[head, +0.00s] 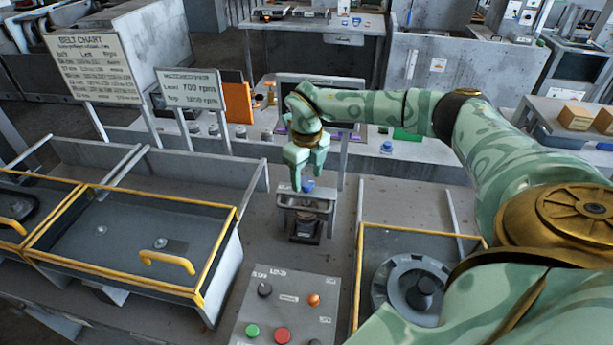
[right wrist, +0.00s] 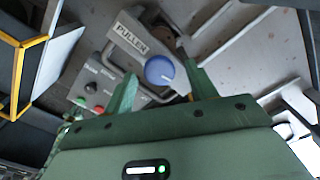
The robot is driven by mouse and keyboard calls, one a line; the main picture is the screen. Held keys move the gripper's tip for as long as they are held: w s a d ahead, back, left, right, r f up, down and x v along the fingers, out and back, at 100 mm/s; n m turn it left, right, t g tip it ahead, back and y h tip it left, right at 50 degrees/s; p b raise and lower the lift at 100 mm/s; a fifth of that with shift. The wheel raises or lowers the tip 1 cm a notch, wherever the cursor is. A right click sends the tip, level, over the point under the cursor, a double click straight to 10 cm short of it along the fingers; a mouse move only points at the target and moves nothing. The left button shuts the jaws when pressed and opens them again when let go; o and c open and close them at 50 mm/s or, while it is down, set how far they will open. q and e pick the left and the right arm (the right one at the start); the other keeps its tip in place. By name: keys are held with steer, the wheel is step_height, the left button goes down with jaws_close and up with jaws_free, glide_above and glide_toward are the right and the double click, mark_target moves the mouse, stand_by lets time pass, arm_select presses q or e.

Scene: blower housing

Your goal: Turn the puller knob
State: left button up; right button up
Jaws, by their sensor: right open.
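The puller knob (head: 308,185) is a blue round knob on top of a grey bracket-like puller (head: 306,205) at the middle of the bench. In the right wrist view the blue knob (right wrist: 160,69) lies between my two fingers, beside a plate marked PULLER (right wrist: 131,36). My right gripper (head: 302,186) points down over the knob with its fingers apart. It also shows in the right wrist view (right wrist: 158,82), open. Whether the fingers touch the knob cannot be told. My left gripper is not in view.
A control panel (head: 283,312) with green, red and orange buttons stands in front of the puller. A yellow-edged lidded box (head: 130,262) is at the left. A pulley bay (head: 412,285) is at the right. Sign boards (head: 192,92) stand behind left.

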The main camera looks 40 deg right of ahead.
steer(key=shift+f, duration=0.2)
steer(key=c, duration=1)
steer(key=shift+r+m+p, duration=0.1)
steer(key=shift+m+p, duration=1)
steer(key=shift+m, duration=0.2)
steer(key=shift+m+p, duration=0.95)
steer(key=shift+m, duration=0.75)
